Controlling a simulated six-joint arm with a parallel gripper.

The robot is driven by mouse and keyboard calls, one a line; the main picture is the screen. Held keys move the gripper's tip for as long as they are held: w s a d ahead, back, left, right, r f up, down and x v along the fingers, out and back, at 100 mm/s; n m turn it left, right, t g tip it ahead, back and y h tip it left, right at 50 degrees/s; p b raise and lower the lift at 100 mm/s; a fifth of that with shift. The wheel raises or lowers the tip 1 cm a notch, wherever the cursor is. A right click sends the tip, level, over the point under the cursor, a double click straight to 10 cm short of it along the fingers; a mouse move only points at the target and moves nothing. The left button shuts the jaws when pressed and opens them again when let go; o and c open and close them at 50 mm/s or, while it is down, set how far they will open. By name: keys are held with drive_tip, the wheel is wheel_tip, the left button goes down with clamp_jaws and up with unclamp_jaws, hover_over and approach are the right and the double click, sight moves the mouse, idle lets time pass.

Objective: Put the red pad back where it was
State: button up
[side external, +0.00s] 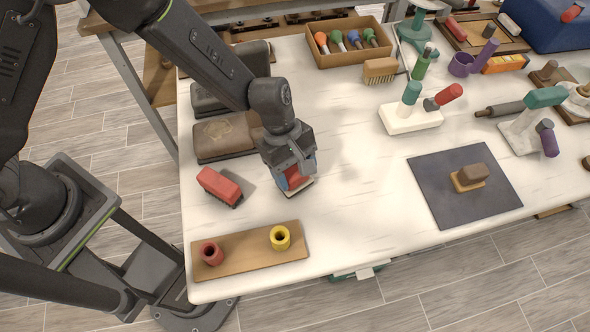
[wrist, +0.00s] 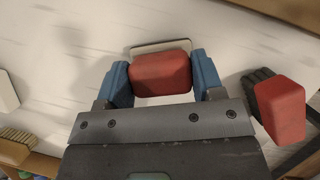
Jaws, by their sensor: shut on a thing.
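The red pad (side external: 297,180) has a red upper block and a pale base. My gripper (side external: 292,176) is shut on it near the left middle of the white table. In the wrist view the red block (wrist: 160,75) sits between the two blue fingers (wrist: 160,83), with its pale base showing beyond it. In the side view the gripper partly hides the pad. I cannot tell whether its base touches the tabletop.
A red block with dark bristles (side external: 219,186) lies just left of the pad. A wooden board (side external: 248,258) with red and yellow rings is in front. A dark mat (side external: 440,205) bearing a brown block (side external: 471,174) is at right. The table (side external: 355,215) is clear between.

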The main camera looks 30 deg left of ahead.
drive_tip(key=shift+f, duration=0.45)
drive_tip(key=o, duration=0.9)
drive_tip(key=shift+f, duration=0.15)
drive_tip(key=shift+c, duration=0.2)
